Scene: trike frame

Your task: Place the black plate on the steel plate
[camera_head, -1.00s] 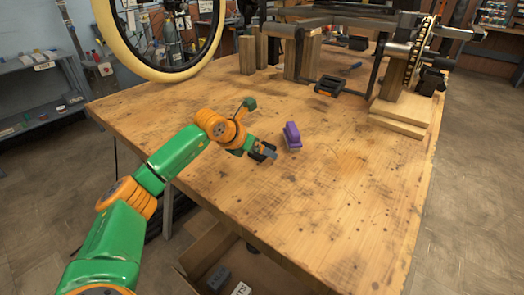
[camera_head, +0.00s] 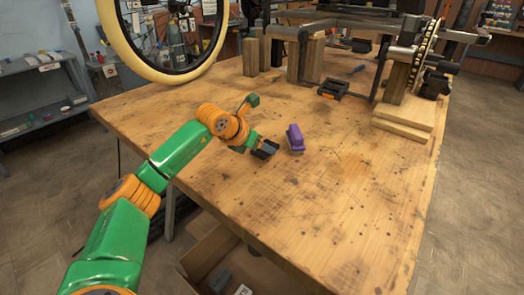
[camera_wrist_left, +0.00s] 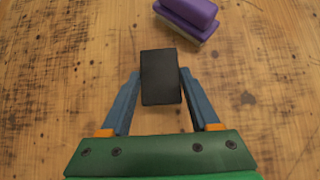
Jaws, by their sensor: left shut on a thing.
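The black plate (camera_wrist_left: 161,78) is a small flat dark rectangle between the two blue fingers of my left gripper (camera_wrist_left: 159,73) in the left wrist view. The fingers press on its two long sides, and the gripper is shut on it. In the head view the plate (camera_head: 265,149) shows dark at the end of my green and orange left arm, just left of a purple-handled brush. Whether the plate touches the table or hangs just above it is hard to tell. I cannot pick out the steel plate in either view. My right gripper is not in view.
The purple brush (camera_head: 295,138) lies right beside the held plate; it also shows in the wrist view (camera_wrist_left: 187,16). Wooden blocks and the dark trike frame stand at the table's back. A black pedal (camera_head: 332,88) hangs there. The wooden table (camera_head: 310,215) is clear in front.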

